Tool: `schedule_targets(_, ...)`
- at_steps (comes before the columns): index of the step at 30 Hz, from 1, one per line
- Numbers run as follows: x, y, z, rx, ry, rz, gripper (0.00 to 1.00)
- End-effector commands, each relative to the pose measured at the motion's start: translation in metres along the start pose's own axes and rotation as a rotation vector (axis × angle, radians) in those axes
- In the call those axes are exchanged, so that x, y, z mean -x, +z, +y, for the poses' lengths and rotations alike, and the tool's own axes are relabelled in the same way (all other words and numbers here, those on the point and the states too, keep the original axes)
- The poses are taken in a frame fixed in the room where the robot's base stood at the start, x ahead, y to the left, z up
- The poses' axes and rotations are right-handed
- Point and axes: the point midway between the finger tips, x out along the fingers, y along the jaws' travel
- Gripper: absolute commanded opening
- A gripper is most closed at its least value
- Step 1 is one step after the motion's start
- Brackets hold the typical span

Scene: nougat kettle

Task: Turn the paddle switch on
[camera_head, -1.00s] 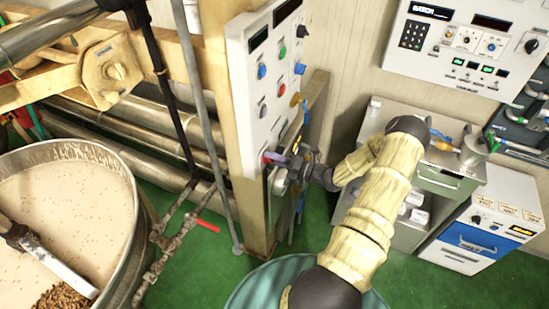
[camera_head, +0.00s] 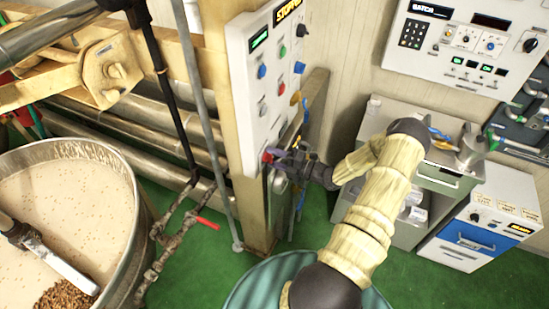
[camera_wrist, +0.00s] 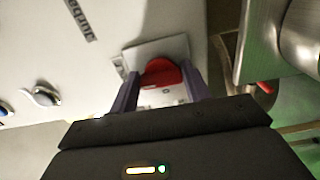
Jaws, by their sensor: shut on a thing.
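The paddle switch is a red paddle (camera_wrist: 160,72) on a light square plate (camera_wrist: 158,50), seen in the wrist view at the low end of the white control panel (camera_head: 262,75). In the head view its red tip (camera_head: 267,156) shows at the panel's lower edge. My gripper (camera_wrist: 160,88) has its two purple-grey fingers on either side of the paddle, shut on it. In the head view my gripper (camera_head: 279,160) reaches the panel from the right. The fingers partly hide the paddle there.
The panel carries several knobs and buttons, a green-lit display (camera_head: 259,40) and a yellow-lettered display (camera_head: 286,11). A wooden post (camera_head: 257,215) supports it. A large kettle (camera_head: 130,225) stands at left. Grey and blue-fronted cabinets (camera_head: 480,235) stand at right.

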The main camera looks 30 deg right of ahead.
Motion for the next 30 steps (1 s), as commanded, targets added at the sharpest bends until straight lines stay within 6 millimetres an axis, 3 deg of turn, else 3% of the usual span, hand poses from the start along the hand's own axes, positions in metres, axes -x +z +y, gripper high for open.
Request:
schedule_targets(4,0.001,0.001,0.0,-0.002,-0.001,-0.003,0.24)
schedule_targets(5,0.001,0.001,0.0,-0.002,-0.001,-0.003,0.53)
schedule_targets(7,0.001,0.001,0.0,-0.001,-0.001,-0.002,0.67)
schedule_targets(8,0.001,0.001,0.0,-0.001,-0.001,-0.002,0.69)
schedule_targets(20,0.007,0.001,-0.001,0.001,-0.001,-0.002,0.69)
schedule_targets(30,0.064,0.001,-0.004,0.002,-0.003,-0.005,0.69)
